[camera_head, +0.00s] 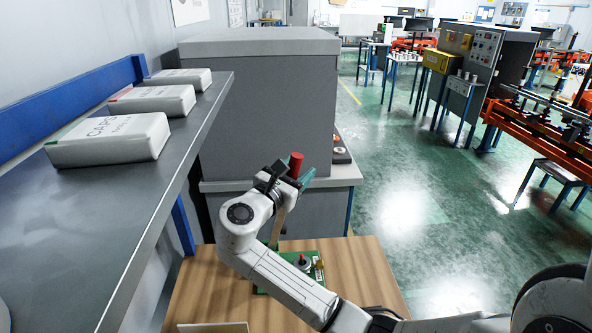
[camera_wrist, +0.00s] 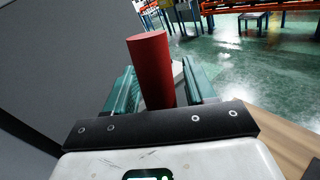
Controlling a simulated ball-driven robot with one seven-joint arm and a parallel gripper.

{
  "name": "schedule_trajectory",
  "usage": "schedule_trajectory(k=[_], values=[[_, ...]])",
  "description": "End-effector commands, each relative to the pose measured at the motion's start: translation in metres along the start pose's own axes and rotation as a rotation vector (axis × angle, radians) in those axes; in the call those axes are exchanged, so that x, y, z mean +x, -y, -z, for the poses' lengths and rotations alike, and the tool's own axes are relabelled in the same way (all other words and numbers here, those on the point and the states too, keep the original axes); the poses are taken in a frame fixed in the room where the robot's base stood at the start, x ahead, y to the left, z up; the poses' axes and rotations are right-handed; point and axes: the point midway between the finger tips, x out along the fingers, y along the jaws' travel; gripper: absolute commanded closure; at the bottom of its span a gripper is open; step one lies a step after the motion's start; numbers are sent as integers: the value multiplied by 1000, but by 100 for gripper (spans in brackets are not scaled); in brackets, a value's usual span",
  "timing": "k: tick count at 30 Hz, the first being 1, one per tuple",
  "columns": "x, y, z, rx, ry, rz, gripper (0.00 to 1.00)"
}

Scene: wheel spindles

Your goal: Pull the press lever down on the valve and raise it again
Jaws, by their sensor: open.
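The press lever ends in a red cylindrical grip (camera_head: 295,163), raised well above the wooden tabletop. The wrist view shows this red grip (camera_wrist: 152,66) standing between the two teal fingers of my gripper (camera_wrist: 160,84). The fingers are open, one on each side of it; I cannot tell whether either touches it. In the head view my gripper (camera_head: 303,178) is at the height of the red grip. The valve's green base (camera_head: 318,274) lies on the table, with a round grey part (camera_head: 302,262) on it. My arm hides much of the valve and the lever's lower part.
The wooden table (camera_head: 360,268) carries the valve. A grey shelf (camera_head: 90,215) with several white boxes (camera_head: 120,139) runs along the left. A large grey cabinet (camera_head: 262,95) stands just behind the lever. Open green floor (camera_head: 400,190) lies to the right.

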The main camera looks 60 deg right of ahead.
Motion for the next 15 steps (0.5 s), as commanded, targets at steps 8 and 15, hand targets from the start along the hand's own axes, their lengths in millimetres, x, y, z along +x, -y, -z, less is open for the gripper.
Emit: schedule_trajectory(k=[8,15], values=[[0,0,0,0,0,0,56],[0,0,0,0,0,0,79]])
